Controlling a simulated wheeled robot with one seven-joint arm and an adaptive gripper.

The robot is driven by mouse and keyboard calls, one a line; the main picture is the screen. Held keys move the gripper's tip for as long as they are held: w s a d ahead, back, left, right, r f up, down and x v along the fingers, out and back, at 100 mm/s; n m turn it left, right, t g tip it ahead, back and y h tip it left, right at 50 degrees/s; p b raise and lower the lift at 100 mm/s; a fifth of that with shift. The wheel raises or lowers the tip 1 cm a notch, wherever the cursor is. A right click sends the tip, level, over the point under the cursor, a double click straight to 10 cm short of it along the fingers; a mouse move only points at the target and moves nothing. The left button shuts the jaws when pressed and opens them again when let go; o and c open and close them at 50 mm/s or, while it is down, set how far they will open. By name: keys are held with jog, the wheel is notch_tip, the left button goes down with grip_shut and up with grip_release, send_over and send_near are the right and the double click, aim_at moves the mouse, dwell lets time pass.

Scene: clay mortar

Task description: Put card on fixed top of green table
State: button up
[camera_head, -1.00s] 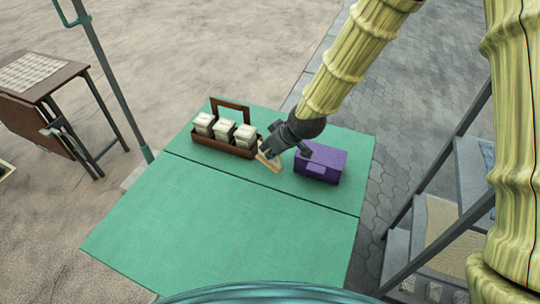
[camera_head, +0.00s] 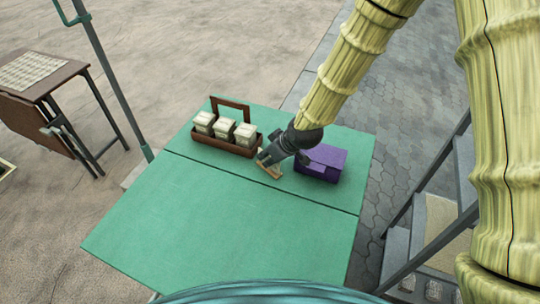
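The green table (camera_head: 215,225) fills the middle of the view, with a dark seam running across it between a large near panel and a narrower far panel. A small tan, flat piece (camera_head: 272,171), which looks like the card, is at the far panel just beyond the seam. My gripper (camera_head: 263,160) is low over the far panel, with its dark tip right at the tan piece and partly covering it. I cannot tell whether the fingers are closed on it or only touch it.
A brown handled caddy (camera_head: 210,143) with three pale jars stands left of my gripper. A purple box (camera_head: 322,162) is close on its right. The near panel is clear. A brown table (camera_head: 40,88), a pole (camera_head: 110,75) and grey steps (camera_head: 430,215) stand around.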

jog(key=shift+r, duration=0.15)
jog(key=shift+d+r, duration=0.1)
jog(key=shift+r, duration=0.05)
jog(key=v, duration=1.1)
jog(key=shift+s+r, duration=0.2)
jog(key=shift+r, duration=0.05)
jog(key=shift+d, duration=0.15)
